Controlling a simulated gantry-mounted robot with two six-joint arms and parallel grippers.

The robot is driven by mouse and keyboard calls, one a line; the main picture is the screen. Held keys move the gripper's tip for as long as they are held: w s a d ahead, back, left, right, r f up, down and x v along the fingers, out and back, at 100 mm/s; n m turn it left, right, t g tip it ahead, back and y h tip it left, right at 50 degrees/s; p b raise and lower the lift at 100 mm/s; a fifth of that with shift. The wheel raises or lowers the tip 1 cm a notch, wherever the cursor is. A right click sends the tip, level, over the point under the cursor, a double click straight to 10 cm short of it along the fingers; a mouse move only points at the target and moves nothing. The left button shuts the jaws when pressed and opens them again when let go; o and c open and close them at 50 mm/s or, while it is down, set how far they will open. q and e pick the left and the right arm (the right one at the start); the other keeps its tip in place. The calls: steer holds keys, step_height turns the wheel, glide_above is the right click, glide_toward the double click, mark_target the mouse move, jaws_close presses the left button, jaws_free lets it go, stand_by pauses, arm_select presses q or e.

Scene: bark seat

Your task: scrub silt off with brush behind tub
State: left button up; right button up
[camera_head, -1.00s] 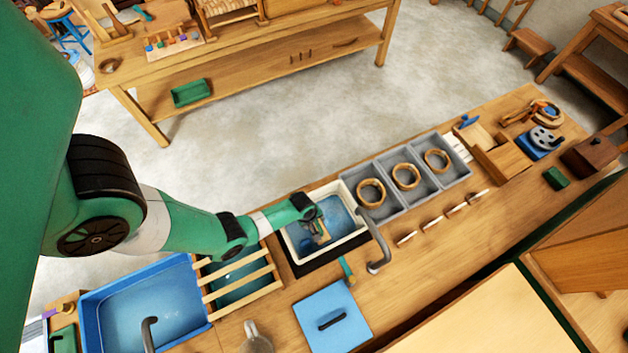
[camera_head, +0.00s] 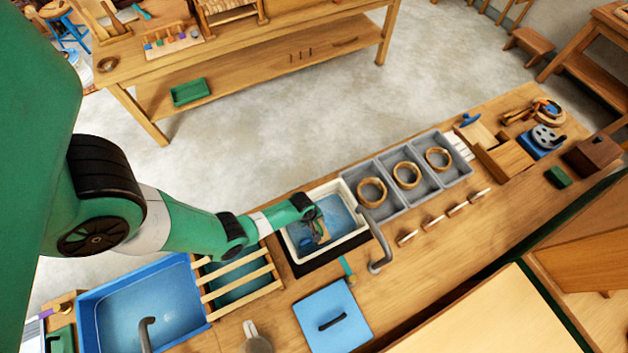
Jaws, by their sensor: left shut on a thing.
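A white-rimmed tub (camera_head: 293,250) of blue water is set in the workbench, with a grey tap at its right. My left gripper (camera_head: 318,236) reaches into the tub from the left and is shut on a small brown thing, mostly hidden by the fingers; I cannot tell exactly what it is. A brush with a teal handle (camera_head: 346,268) lies on the bench in front of the tub, apart from the gripper. Silt is too small to make out. My right gripper is not in view.
Grey bins (camera_head: 391,212) with wooden rings stand right of the tub. A slatted rack (camera_head: 240,279) and a blue basin (camera_head: 92,325) lie to the left. A blue lidded box (camera_head: 349,339) and a grey mug (camera_head: 257,343) stand in front. The tap (camera_head: 380,262) rises close by.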

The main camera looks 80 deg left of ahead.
arm_select(q)
steer(key=shift+f+b, duration=0.35)
steer(key=shift+f, duration=0.05)
